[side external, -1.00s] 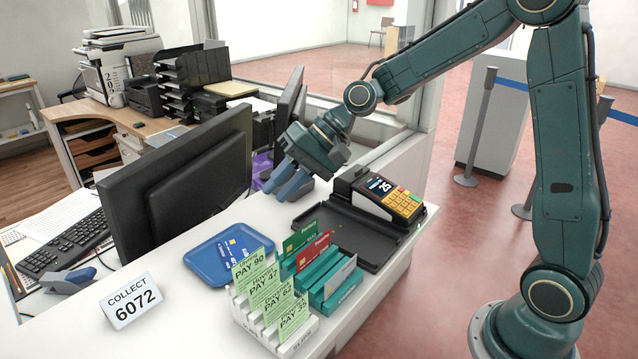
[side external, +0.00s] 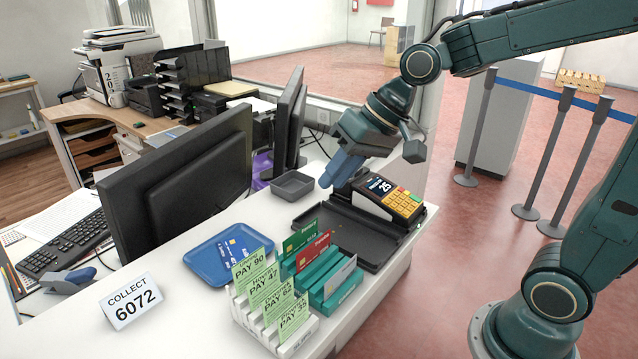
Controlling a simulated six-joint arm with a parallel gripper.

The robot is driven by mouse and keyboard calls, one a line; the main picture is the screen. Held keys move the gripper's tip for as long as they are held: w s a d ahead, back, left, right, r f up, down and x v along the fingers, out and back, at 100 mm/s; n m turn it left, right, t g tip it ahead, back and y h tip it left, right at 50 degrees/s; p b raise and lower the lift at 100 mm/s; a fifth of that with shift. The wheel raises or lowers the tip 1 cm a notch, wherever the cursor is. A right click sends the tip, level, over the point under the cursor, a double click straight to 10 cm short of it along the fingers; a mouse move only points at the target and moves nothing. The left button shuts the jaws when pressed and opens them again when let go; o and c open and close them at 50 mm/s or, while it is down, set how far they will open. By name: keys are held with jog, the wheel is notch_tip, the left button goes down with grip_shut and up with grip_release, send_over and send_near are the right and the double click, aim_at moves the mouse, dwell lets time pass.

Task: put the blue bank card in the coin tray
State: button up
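The blue bank card (side external: 239,249) lies in a shallow blue tray (side external: 205,262) on the white counter, its near end partly behind the green slips. A small grey open-topped tray (side external: 307,189) stands farther back on the counter and looks empty. I cannot tell for certain which of the two is called the coin tray. My gripper (side external: 333,175) hangs above the counter, right of the grey tray and beside the card terminal, well away from the blue card. Its fingers overlap from this side, so their opening is hidden. No object shows at the fingertips.
A card terminal (side external: 389,197) sits on a black tray (side external: 345,238). A teal rack (side external: 342,289) holds green, red and grey cards, next to a white rack (side external: 300,341) of green slips. A monitor (side external: 180,180) and a "COLLECT 6072" sign (side external: 131,301) stand at left.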

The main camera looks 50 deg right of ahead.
jog(key=s+d+n+h, duration=0.1)
jog(key=s+d+h, duration=0.1)
jog(key=s, duration=0.6)
jog(key=s+d+n+h, duration=0.1)
jog(key=s+d, duration=0.3)
jog(key=s, duration=0.4)
jog(key=shift+s+r+h, duration=0.15)
jog(key=shift+r+h, duration=0.25)
jog(key=shift+r, duration=0.05)
